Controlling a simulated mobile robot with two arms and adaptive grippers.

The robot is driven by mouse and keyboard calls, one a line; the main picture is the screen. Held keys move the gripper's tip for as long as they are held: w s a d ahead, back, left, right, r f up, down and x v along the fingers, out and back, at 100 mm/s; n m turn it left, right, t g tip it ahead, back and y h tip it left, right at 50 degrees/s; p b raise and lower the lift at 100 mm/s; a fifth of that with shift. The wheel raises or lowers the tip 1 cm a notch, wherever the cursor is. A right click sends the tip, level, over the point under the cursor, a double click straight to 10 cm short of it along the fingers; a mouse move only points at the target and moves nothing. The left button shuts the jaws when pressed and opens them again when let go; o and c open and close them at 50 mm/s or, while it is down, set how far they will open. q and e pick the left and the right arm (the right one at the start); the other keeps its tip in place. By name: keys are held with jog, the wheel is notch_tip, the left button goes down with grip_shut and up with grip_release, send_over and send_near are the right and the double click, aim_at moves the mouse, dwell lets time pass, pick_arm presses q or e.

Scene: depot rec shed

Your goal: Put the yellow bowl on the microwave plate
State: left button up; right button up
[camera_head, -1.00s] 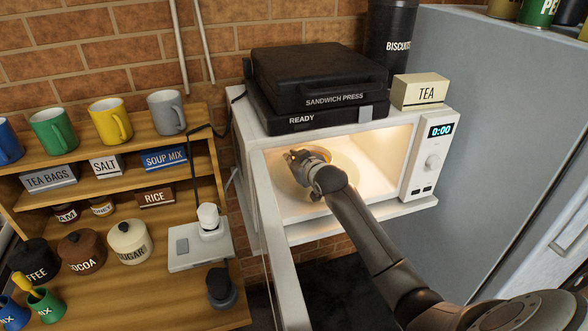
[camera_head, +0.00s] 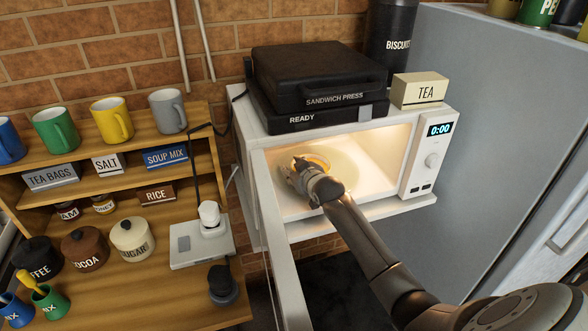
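The yellow bowl (camera_head: 319,161) shows as a small yellow-orange curve inside the lit microwave (camera_head: 412,165), mostly hidden behind my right gripper. The pale round microwave plate (camera_head: 352,176) lies on the microwave floor around and behind it. My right gripper (camera_head: 296,167) is inside the microwave, at the near left side of the bowl. Its fingers are small and partly hidden, so I cannot tell whether they grip the rim. I also cannot tell whether the bowl rests on the plate or is just above it. My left gripper is out of view.
The microwave door (camera_head: 284,255) stands open toward me, left of my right arm. A sandwich press (camera_head: 318,78) and a tea box (camera_head: 420,91) sit on the microwave. A wooden shelf (camera_head: 130,182) with mugs and jars is at left; a grey fridge (camera_head: 500,130) is at right.

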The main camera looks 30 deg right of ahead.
jog(key=b+v, duration=0.1)
jog(key=v, duration=1.1)
dwell(0.6)
